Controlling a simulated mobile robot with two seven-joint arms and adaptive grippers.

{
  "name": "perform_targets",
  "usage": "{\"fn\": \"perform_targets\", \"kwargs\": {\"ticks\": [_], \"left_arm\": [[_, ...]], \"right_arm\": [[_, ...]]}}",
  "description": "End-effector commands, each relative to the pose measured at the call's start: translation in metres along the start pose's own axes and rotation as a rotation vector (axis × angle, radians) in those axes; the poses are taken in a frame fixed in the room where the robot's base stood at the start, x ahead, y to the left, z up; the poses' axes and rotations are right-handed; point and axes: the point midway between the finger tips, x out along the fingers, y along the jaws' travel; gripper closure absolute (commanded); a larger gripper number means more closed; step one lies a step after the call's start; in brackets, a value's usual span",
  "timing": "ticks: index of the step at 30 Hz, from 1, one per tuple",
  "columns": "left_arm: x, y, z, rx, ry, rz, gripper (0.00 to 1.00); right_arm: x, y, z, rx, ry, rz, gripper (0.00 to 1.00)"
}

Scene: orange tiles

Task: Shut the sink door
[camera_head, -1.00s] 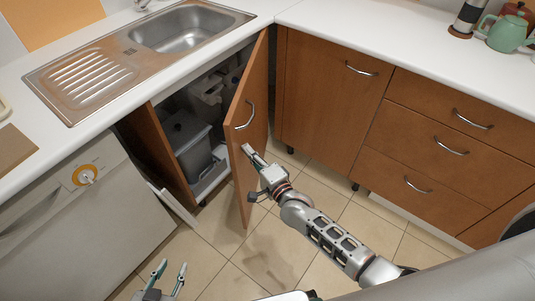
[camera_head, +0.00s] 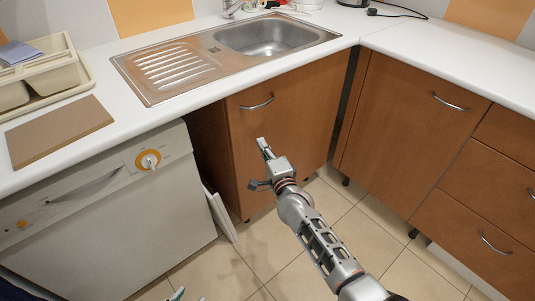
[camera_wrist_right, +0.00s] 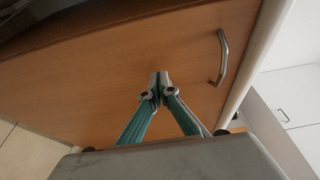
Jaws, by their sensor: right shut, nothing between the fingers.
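The brown wooden sink door (camera_head: 300,115) stands under the sink in the head view, roughly in line with the counter front. I cannot tell whether a small gap is left at its edge. Its metal handle (camera_head: 257,103) is near the top left; the handle also shows in the wrist view (camera_wrist_right: 222,58). My right gripper (camera_head: 262,145) is shut and empty, in front of the door below the handle. In the wrist view its fingertips (camera_wrist_right: 160,82) are at or very near the door face; contact is unclear. My left gripper (camera_head: 189,296) shows only its fingertips, apart, at the bottom edge.
The steel sink (camera_head: 265,38) is set in the white counter (camera_head: 395,55). A white dishwasher (camera_head: 95,225) stands left, with a leaning white panel (camera_head: 219,212) beside it. A closed cabinet (camera_head: 405,130) and drawers (camera_head: 480,215) are right. Tiled floor (camera_head: 355,240) lies open in front.

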Motion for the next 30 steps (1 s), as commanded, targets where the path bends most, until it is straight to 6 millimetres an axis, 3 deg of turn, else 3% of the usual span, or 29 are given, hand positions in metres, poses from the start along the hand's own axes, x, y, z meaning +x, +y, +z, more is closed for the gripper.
{"fn": "perform_targets", "kwargs": {"ticks": [6, 20, 26, 30], "left_arm": [[-0.001, 0.000, 0.000, 0.004, 0.001, 0.003, 0.68], [0.002, -0.002, -0.003, -0.008, 0.007, -0.005, 0.68], [0.001, -0.001, -0.002, -0.006, 0.005, -0.004, 0.68], [0.001, -0.001, -0.001, -0.005, 0.004, -0.003, 0.68]], "right_arm": [[0.010, 0.001, 0.001, 0.001, 0.000, 0.001, 1.00], [0.011, -0.001, 0.000, 0.000, 0.000, -0.001, 1.00], [0.002, 0.000, 0.001, 0.002, 0.000, -0.001, 1.00], [-0.015, 0.001, 0.000, 0.002, 0.001, 0.000, 1.00]]}}
